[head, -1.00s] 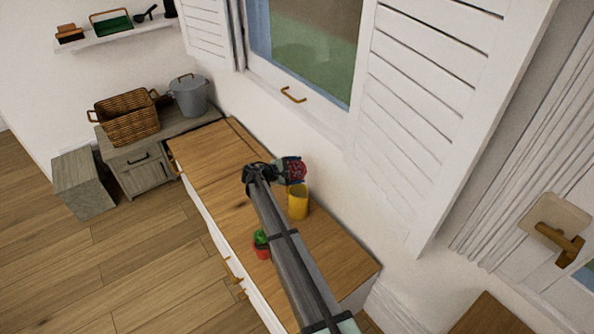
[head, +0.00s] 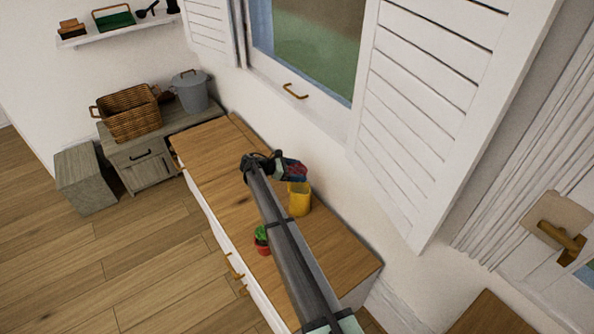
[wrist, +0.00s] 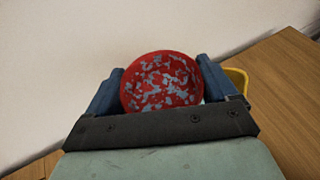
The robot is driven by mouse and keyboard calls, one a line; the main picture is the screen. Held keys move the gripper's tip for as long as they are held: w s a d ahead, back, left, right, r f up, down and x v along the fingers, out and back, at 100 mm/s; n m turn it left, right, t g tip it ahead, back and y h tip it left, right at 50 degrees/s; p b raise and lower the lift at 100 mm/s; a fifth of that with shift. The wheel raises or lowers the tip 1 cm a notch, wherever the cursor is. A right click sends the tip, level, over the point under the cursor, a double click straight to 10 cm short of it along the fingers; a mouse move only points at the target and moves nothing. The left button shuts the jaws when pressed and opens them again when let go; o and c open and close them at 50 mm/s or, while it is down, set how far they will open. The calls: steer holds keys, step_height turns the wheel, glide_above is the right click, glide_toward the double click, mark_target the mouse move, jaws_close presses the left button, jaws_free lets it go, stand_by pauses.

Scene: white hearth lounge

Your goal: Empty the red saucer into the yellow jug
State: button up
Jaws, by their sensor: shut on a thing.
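My gripper (head: 289,169) is shut on the red saucer (wrist: 161,81), which shows in the wrist view as a round red face with grey flecks between the two blue fingers. In the head view the saucer (head: 297,174) is small and partly hidden by the fingers. It looks tilted, just above the yellow jug (head: 299,200). The jug stands upright on the wooden counter; the wrist view shows only a bit of its rim (wrist: 238,80) behind the right finger. I cannot make out the saucer's contents or the jug's inside.
A small red pot with something green (head: 262,238) stands on the counter (head: 215,160), beside my arm. The white wall and window run close behind the jug. A wicker basket (head: 130,115) and grey lidded pot (head: 190,92) stand farther left. The counter's left end is clear.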

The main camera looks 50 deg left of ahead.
stand_by(0.3)
steer(key=shift+r, duration=2)
steer(key=shift+s, duration=0.1)
